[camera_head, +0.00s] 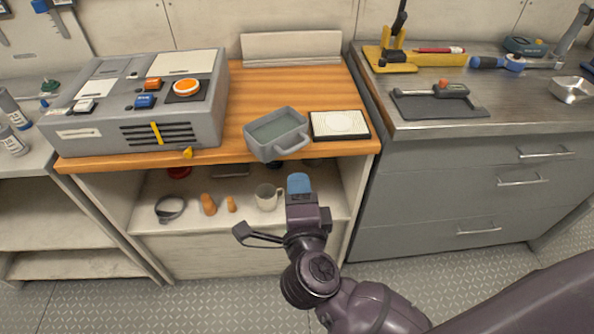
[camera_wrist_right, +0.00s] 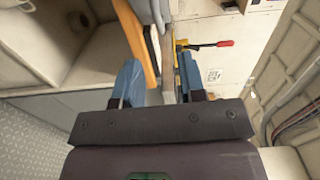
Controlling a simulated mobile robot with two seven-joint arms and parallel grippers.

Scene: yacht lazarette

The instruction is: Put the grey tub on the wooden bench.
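The grey tub (camera_head: 275,134), a shallow rectangular tub with a loop handle, sits at the front edge of the wooden bench (camera_head: 235,115). Its handle points to the front right, and its near corner overlaps the bench's front edge in the picture. My right gripper (camera_head: 299,184) is in front of the bench, below and apart from the tub. In the right wrist view its two blue fingertips (camera_wrist_right: 159,82) stand apart, with nothing clearly held between them. My left gripper is not in view.
A white-topped plate (camera_head: 340,124) lies right of the tub. A grey control box (camera_head: 145,105) fills the bench's left. Below, a shelf holds a mug (camera_head: 267,197) and small items. A grey drawer cabinet (camera_head: 470,190) stands to the right.

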